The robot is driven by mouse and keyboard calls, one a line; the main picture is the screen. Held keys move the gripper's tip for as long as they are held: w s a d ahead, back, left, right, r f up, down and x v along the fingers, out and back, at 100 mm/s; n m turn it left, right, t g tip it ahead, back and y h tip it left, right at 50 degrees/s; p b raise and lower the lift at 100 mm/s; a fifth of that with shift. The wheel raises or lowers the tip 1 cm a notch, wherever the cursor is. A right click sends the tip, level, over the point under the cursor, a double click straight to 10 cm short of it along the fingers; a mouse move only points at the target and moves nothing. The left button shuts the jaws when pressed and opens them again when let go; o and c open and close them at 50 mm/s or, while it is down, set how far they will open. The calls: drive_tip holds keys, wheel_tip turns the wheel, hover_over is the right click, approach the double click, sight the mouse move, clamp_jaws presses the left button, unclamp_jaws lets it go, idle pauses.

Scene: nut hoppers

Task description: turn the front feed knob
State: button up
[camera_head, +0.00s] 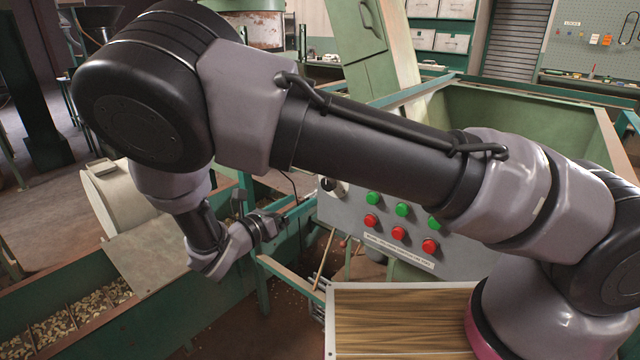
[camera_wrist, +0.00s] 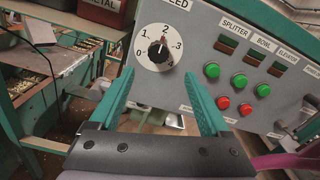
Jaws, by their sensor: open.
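The label above the dial is partly cut off. The knob also shows small in the head view (camera_head: 328,184). My gripper (camera_wrist: 158,80) is open and empty in the wrist view, its teal fingers spread to either side below the dial. The knob appears between and beyond the fingertips, apart from them. In the head view my gripper (camera_head: 283,214) is left of the panel.
Green buttons (camera_wrist: 238,81) and red buttons (camera_wrist: 223,103) lie right of the knob, near the right finger. A trough of nuts (camera_head: 62,322) is at the lower left. A wood-grained surface (camera_head: 400,318) and a large green hopper (camera_head: 520,118) stand nearby.

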drive_tip(key=x, duration=1)
drive_tip(key=shift+w, duration=0.25)
drive_tip(key=shift+d, duration=0.1)
drive_tip(key=shift+c, duration=0.3)
clamp_jaws()
